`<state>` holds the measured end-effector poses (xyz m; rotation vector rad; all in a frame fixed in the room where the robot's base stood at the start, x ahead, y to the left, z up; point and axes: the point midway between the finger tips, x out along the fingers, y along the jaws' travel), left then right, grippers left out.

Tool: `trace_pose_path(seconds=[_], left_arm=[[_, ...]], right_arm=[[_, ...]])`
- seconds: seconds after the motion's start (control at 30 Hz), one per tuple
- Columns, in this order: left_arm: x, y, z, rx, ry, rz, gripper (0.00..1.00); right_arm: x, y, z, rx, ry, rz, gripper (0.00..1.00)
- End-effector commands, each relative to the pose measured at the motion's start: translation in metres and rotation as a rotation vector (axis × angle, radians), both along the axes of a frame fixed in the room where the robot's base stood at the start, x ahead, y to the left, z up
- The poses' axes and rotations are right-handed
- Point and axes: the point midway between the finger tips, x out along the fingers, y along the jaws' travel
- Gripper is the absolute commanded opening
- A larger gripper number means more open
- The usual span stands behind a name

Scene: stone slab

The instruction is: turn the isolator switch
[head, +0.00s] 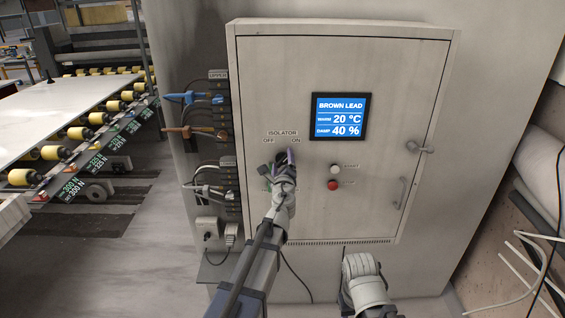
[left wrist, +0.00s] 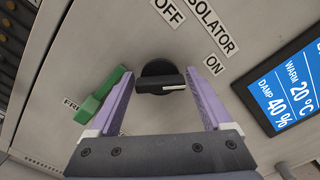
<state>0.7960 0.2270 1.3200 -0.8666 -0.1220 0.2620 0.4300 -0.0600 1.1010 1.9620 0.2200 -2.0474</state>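The isolator switch is a black round knob with a bar handle (left wrist: 160,78) on the grey cabinet door, below the OFF and ON labels. In the left wrist view its white mark points right, toward the side of the ON label. In the head view my left gripper (head: 281,160) covers most of the switch. My right gripper (head: 363,268) hangs low in front of the cabinet; its fingers are hidden.
A green piece (left wrist: 98,97) sits right beside the left finger. The display (head: 340,117) and a red button (head: 332,185) are to the right of the switch. Cables and connectors (head: 205,98) line the cabinet's left side. A door handle (head: 401,192) sticks out at right.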

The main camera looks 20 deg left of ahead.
Motion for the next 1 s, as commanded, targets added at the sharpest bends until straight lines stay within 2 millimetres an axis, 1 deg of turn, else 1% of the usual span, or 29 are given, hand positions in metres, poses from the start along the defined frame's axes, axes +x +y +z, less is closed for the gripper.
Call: trace_pose_path(seconds=[0.03, 0.07, 0.6, 0.83, 1.0], left_arm=[[-0.0001, 0.0, 0.0, 0.0, 0.0, 0.0, 0.77], [-0.0001, 0.0, 0.0, 0.0, 0.0, 0.0, 0.73], [-0.0002, 0.0, -0.0001, 0.0, 0.0, 0.0, 0.13], [-0.0002, 0.0, -0.0001, -0.024, -0.007, 0.0, 0.13], [-0.0003, 0.0, -0.0002, -0.099, -0.028, 0.0, 0.13]], right_arm=[[0.0, 0.0, 0.0, 0.0, 0.0, 0.0, 0.5], [0.0, 0.0, 0.0, 0.0, 0.0, 0.0, 0.5], [0.0, 0.0, -0.0001, 0.0, 0.0, 0.0, 0.5], [0.0, 0.0, -0.0001, 0.0, 0.0, 0.0, 0.5], [0.0, 0.0, -0.0002, 0.0, 0.0, 0.0, 0.5]])
